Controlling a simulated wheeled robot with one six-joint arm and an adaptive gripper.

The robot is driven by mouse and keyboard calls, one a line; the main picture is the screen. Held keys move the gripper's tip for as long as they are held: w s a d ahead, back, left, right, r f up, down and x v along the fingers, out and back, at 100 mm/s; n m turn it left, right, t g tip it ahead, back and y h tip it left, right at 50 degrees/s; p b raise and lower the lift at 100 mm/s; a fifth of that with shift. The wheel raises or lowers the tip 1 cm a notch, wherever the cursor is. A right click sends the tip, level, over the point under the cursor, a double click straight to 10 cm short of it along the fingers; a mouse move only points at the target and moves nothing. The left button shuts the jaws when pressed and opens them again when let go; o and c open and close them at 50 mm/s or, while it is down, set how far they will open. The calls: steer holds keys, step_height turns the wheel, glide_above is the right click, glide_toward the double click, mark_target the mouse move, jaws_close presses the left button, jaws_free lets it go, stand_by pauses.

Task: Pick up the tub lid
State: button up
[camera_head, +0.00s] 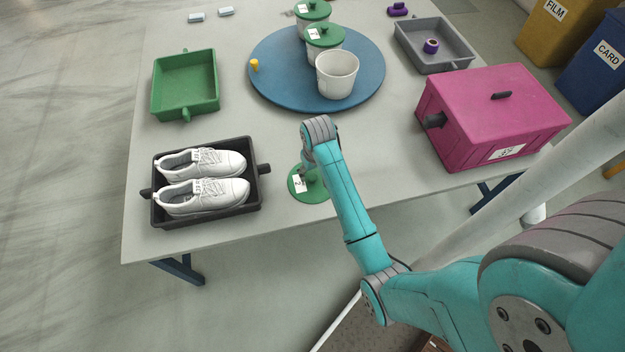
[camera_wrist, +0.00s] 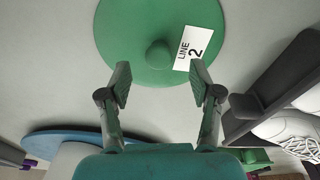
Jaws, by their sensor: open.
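The green tub lid (camera_head: 318,195) lies flat on the table near its front edge, partly hidden by my arm in the head view. In the wrist view the lid (camera_wrist: 125,40) is a green disc with a round knob (camera_wrist: 158,54) and a white label reading "LINE 2" (camera_wrist: 199,36). My gripper (camera_wrist: 158,82) is open and empty, its two fingers apart, with the knob ahead between the fingertip lines. In the head view my wrist is above the lid, and the fingers are mostly hidden. An open white tub (camera_head: 337,75) stands on the blue round board (camera_head: 275,92).
Left of the lid is a dark tray (camera_head: 207,217) with two white shoes (camera_head: 203,193). A pink box (camera_head: 495,105) stands at right. Two tubs with green lids (camera_head: 324,36) share the board. A green tray (camera_head: 185,85) and grey tray (camera_head: 434,46) lie farther back.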

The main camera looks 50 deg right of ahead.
mark_target(313, 176)
steer(key=shift+w+d+f, duration=0.1)
steer(key=shift+w+f, duration=0.05)
steer(key=shift+f, duration=1)
steer(key=shift+w+d+f, duration=0.1)
steer(key=shift+w+f, duration=0.05)
steer(key=shift+f, duration=0.95)
jaws_close()
